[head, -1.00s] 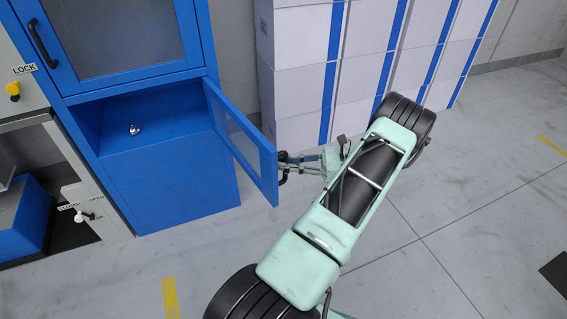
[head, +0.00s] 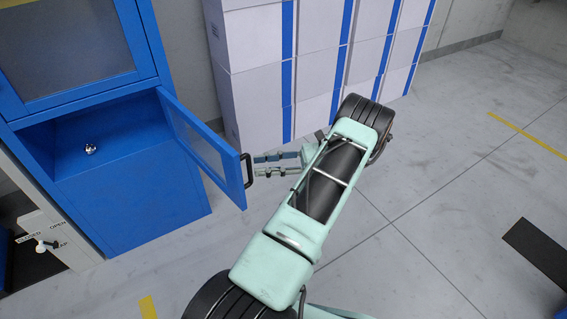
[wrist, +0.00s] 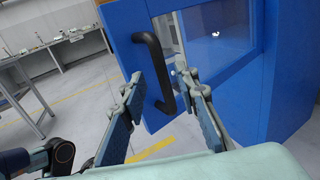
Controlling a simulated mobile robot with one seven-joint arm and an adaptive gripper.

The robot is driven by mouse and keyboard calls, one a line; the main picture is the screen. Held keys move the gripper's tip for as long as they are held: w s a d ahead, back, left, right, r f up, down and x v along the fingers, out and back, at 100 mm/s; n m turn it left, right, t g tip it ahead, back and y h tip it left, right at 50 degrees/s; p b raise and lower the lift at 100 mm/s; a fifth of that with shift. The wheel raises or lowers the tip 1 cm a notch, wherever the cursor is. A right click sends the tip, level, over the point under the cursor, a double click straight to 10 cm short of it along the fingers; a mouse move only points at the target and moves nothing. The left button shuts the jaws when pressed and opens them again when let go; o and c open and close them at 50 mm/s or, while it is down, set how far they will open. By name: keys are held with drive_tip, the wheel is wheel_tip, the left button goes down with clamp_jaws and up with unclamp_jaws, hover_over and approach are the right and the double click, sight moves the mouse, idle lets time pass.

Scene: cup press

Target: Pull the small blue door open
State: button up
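The small blue door (head: 205,150) stands swung out from the blue cabinet (head: 130,195), hinged on its right side, with a glass pane. The opening behind it is exposed, with a small shiny metal object (head: 90,149) on the shelf. The door's black handle (head: 248,170) is on its free edge; it also shows in the wrist view (wrist: 155,72). My gripper (head: 256,165) is just right of the handle in the head view. In the wrist view my gripper (wrist: 163,103) has its fingers spread apart, with the handle between and beyond them, apparently not gripped.
White boxes with blue stripes (head: 260,80) are stacked behind the door and arm. A larger upper glass door (head: 70,45) is above the opening. Grey floor (head: 430,220) is clear on the right, with a dark mat (head: 545,250) at the far right.

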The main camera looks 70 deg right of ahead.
drive_tip(key=v, duration=0.7)
drive_tip(key=shift+s, duration=0.35)
drive_tip(key=shift+d, duration=0.15)
